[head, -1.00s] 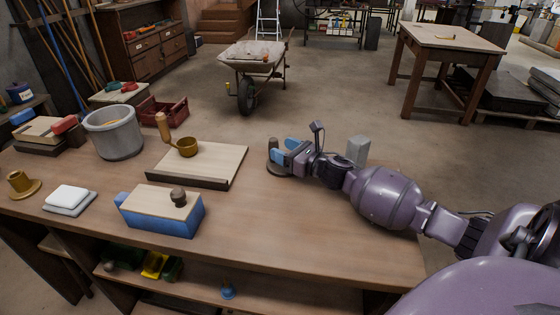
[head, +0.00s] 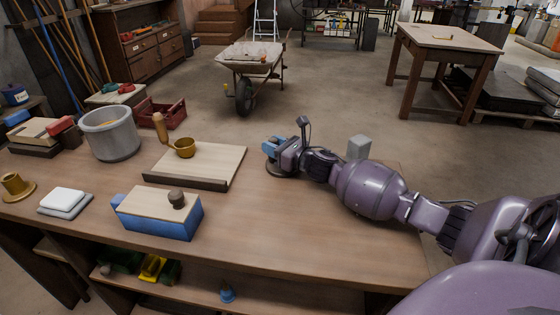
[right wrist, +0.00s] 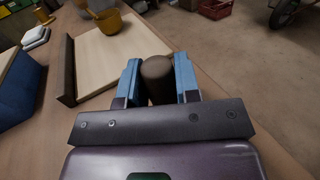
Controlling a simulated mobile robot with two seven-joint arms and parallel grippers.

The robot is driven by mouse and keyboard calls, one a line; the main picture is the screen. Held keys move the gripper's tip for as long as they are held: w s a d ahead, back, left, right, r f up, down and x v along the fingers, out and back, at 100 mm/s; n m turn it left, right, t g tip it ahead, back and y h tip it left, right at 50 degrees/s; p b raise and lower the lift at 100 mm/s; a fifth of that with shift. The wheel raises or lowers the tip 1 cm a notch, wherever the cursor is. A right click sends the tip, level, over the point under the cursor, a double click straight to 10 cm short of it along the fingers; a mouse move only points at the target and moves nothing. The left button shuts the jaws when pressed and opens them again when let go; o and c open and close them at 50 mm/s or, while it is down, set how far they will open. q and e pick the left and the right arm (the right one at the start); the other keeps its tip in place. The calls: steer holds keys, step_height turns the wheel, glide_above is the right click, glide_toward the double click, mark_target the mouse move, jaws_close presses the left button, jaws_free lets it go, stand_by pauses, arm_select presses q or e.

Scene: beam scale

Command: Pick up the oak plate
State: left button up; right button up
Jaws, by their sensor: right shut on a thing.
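My right gripper (head: 273,147) is at the far side of the bench, above a dark round plate (head: 279,172) with an upright knob. In the right wrist view, the blue fingers of the right gripper (right wrist: 156,65) are shut on the brown knob (right wrist: 157,78), one on each side. The gripper hides most of the round plate in the head view. It appears to rest on the bench top. I cannot tell its wood for certain. My left gripper is not in view.
Left of the gripper lies a pale board (head: 215,163) with a brass ladle (head: 184,148). A blue box (head: 165,222) with a knobbed wooden top stands nearer. A grey block (head: 358,147) stands behind my right arm. The bench's front right (head: 330,240) is clear.

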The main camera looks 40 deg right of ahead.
jaws_close()
